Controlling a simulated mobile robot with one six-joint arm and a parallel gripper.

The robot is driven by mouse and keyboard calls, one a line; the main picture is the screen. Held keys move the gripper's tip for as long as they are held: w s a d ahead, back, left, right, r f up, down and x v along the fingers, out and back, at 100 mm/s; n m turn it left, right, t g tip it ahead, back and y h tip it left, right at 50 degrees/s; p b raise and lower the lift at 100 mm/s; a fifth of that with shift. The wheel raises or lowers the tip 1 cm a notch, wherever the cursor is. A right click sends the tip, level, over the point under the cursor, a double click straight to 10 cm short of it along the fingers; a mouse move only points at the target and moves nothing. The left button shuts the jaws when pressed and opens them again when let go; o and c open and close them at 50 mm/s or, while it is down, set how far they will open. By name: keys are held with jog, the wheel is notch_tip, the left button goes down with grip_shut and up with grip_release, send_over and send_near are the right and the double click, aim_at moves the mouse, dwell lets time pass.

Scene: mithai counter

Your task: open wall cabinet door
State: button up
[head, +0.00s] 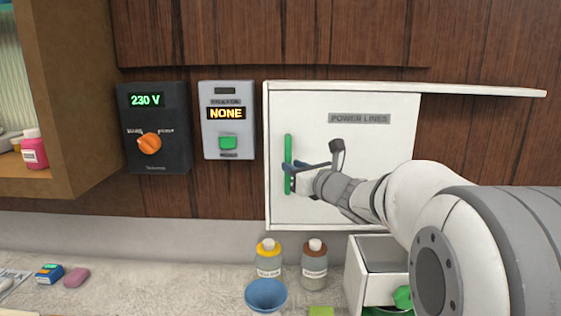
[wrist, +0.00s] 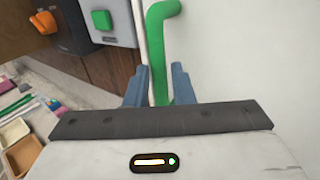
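The white wall cabinet door (head: 385,150), labelled POWER LINES, sits on the wall right of centre in the head view. It looks flush with its frame. A green vertical bar handle (head: 288,150) is near its left edge; in the wrist view the handle (wrist: 158,40) runs down between my fingers.
A grey panel (head: 245,110) reading NONE and a black 230 V unit (head: 165,95) hang left of the cabinet. Below stand two bottles (head: 268,262) (head: 314,268), a blue bowl (head: 266,294) and an open white drawer box (head: 356,285). A white ledge (head: 480,90) runs above the door.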

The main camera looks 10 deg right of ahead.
aim_at(288, 187)
jog(key=shift+x, duration=1.6)
jog(key=shift+s, duration=0.1)
jog(key=shift+c, duration=0.3)
grip_shut()
